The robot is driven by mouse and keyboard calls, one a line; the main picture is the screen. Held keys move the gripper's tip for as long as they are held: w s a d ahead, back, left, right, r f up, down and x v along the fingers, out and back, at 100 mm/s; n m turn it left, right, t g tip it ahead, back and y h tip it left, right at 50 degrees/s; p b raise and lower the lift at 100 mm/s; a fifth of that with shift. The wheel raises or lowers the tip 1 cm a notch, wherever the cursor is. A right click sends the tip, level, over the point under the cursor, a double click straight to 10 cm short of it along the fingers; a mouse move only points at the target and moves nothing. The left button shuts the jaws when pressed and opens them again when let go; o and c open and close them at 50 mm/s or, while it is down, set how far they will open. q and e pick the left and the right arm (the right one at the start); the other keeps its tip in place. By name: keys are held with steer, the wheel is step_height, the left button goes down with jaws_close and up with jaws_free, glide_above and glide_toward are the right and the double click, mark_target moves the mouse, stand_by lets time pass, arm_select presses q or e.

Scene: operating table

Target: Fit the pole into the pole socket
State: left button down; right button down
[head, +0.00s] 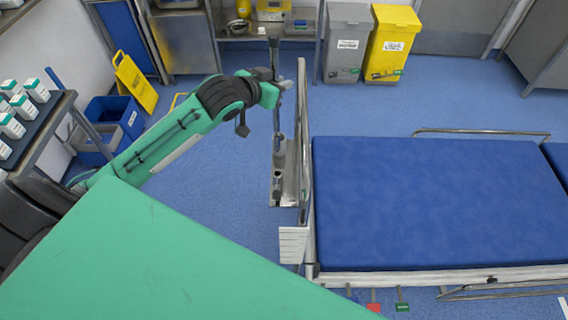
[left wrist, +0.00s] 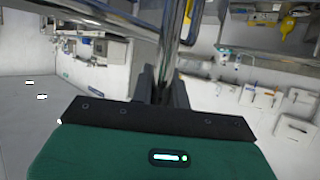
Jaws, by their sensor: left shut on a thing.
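The pole (head: 276,118) is a thin grey metal rod, roughly upright in the head view at the head end of the bed. My left gripper (head: 275,90) is shut on it partway along its length. In the left wrist view the shiny pole (left wrist: 172,45) runs down between the dark fingers of the gripper (left wrist: 164,90). The pole socket (head: 279,180) appears as a small metal cup on the bed's end bracket, below the pole in the picture. The pole's lower end lies close to the socket in the picture; I cannot tell whether they touch. My right gripper is not in view.
The blue bed (head: 430,200) fills the right side, with an upright metal end rail (head: 303,130) beside the pole. A steel shelf (head: 240,37), a grey bin (head: 345,45) and a yellow bin (head: 392,45) stand behind.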

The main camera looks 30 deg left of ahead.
mark_target(275, 139)
arm_select(q)
step_height(275, 139, down, 19)
steer(key=shift+s+f+p, duration=0.1)
steer(key=shift+f+p, duration=0.1)
steer(key=shift+p, duration=0.4)
steer(key=shift+f, duration=0.1)
steer(key=c, duration=1.4)
jaws_free()
steer(key=shift+o, duration=0.2)
steer(key=shift+s+a, duration=0.1)
steer(key=shift+s, duration=0.25)
steer(key=b+v, duration=0.1)
steer(key=v, duration=1)
steer(key=shift+s+r, duration=0.2)
steer(key=shift+r, duration=0.05)
